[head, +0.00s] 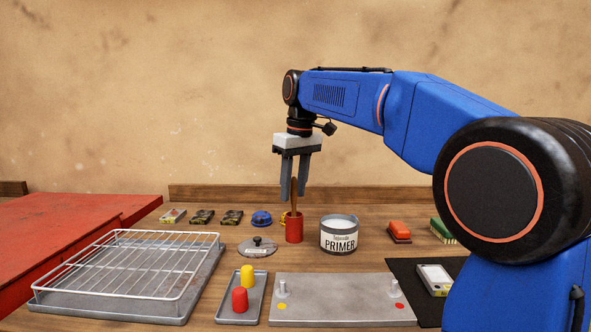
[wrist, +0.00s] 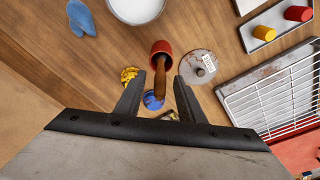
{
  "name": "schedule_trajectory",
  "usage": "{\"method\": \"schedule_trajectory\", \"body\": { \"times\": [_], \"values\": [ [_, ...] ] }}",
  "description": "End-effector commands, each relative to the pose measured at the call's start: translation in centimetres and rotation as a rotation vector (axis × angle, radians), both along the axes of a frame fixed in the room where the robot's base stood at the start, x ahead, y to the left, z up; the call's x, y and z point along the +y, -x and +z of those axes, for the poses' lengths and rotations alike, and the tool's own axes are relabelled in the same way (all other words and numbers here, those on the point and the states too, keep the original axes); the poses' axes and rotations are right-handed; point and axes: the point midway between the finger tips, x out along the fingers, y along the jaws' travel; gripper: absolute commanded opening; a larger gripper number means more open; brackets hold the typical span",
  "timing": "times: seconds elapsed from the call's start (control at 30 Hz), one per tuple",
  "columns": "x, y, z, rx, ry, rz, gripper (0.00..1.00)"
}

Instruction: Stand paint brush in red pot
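The red pot (head: 294,230) stands upright on the wooden table, left of the primer can. The paint brush (head: 294,196) stands in the pot, its brown wooden handle sticking up out of the mouth. The bristle end is hidden inside the pot. My gripper (head: 294,198) is above the pot, fingers pointing down, with the upper handle between them. In the wrist view, the fingers of my gripper (wrist: 159,83) are spread, with a gap on each side of the handle (wrist: 160,80). The red pot (wrist: 161,47) shows just beyond the fingertips.
The primer can (head: 339,235) stands close on the right. A round lid (head: 257,247) lies left of the pot. Blue tape (head: 261,218) and yellow tape (wrist: 129,75) lie behind it. A wire rack (head: 130,262), a small tray (head: 255,308) and a grey plate (head: 345,300) lie in front.

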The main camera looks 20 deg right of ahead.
Motion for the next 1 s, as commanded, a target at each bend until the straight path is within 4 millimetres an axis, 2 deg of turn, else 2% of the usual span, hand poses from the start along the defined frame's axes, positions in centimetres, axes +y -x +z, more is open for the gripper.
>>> {"method": "schedule_trajectory", "body": {
  "times": [0.17,0.7,0.83,1.0],
  "values": [
    [-0.2,0.2,2.2,-0.004,-0.001,0.0,0.35],
    [-0.9,1.6,12.7,-0.002,0.0,0.0,0.35],
    [-1.0,1.9,14.6,-0.003,0.0,0.0,0.35],
    [-1.1,2.1,16.2,-0.001,0.0,0.0,0.35]
  ]
}}
